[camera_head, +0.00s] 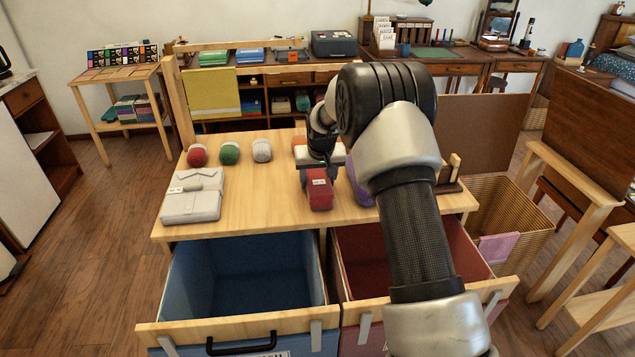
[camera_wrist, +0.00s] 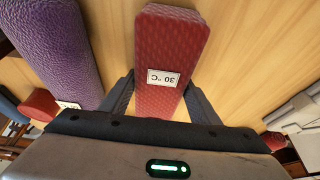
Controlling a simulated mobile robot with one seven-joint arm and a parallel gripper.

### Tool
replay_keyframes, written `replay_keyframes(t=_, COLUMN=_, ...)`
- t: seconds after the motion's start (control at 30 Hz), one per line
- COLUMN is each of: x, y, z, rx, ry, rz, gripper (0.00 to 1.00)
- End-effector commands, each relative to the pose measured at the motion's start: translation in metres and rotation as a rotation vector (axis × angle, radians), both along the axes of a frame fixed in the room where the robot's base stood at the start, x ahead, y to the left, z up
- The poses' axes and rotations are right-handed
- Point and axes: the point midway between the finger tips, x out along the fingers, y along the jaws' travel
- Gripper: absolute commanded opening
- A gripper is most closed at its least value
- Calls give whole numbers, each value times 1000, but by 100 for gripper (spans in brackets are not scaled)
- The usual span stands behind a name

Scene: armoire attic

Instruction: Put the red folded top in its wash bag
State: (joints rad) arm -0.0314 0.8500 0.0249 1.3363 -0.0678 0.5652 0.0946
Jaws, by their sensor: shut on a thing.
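The red folded top (camera_head: 319,196) carries a small white label and sits over the front middle of the wooden table. In the wrist view the red top (camera_wrist: 171,45) lies between my two fingers, and its label reads 30 °C. My gripper (camera_head: 320,172) is shut on it. I cannot tell whether it touches the table. Two open bins stand in pulled-out drawers below the table's front edge: a blue one (camera_head: 190,275) on the left and a red one (camera_head: 354,262) on the right. My arm hides part of the red bin; the labels on their fronts are cut off.
A purple folded piece (camera_wrist: 50,45) lies close beside the red top, partly hidden by my arm in the head view. Red (camera_head: 197,155), green (camera_head: 229,153) and grey (camera_head: 262,151) rolled pieces and a grey folded shirt (camera_head: 192,196) lie on the left. A wicker basket (camera_head: 540,232) stands right.

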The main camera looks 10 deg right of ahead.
Motion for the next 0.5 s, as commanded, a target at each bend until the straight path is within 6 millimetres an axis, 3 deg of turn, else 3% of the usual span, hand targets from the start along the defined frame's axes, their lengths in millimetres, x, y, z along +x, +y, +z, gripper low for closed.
replay_keyframes(t=0.3, x=1, y=0, z=61, rx=1, ry=-6, rz=0, gripper=30)
replay_keyframes(t=0.5, x=1, y=0, z=90, rx=1, ry=-3, rz=0, gripper=30)
